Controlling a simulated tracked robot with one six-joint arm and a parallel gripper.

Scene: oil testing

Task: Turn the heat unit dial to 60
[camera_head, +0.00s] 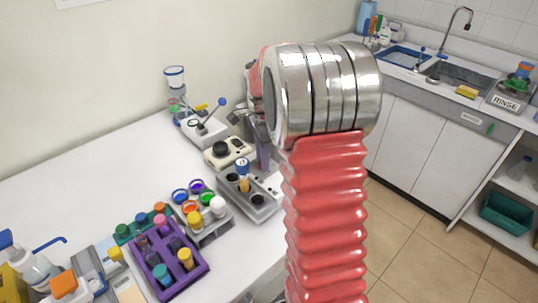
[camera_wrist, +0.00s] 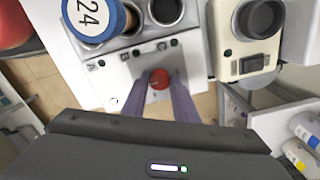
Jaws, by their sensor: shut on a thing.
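The heat unit (camera_head: 262,208) is a grey-white block with round wells on the bench in the head view. Its front panel (camera_wrist: 120,84) shows in the wrist view with small dark marks around a red dial (camera_wrist: 159,79). My gripper (camera_wrist: 161,84) has its two purple fingers on either side of the red dial and is shut on it. In the head view my gripper (camera_head: 264,158) is partly hidden behind my arm. The dial's setting is too small to read.
A vial with a blue cap marked 24 (camera_wrist: 90,18) stands in one well; another well (camera_wrist: 166,10) is empty. A cream device with a black knob (camera_wrist: 258,20) sits close beside the unit. A purple rack (camera_head: 200,268) of bottles stands nearer on the bench.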

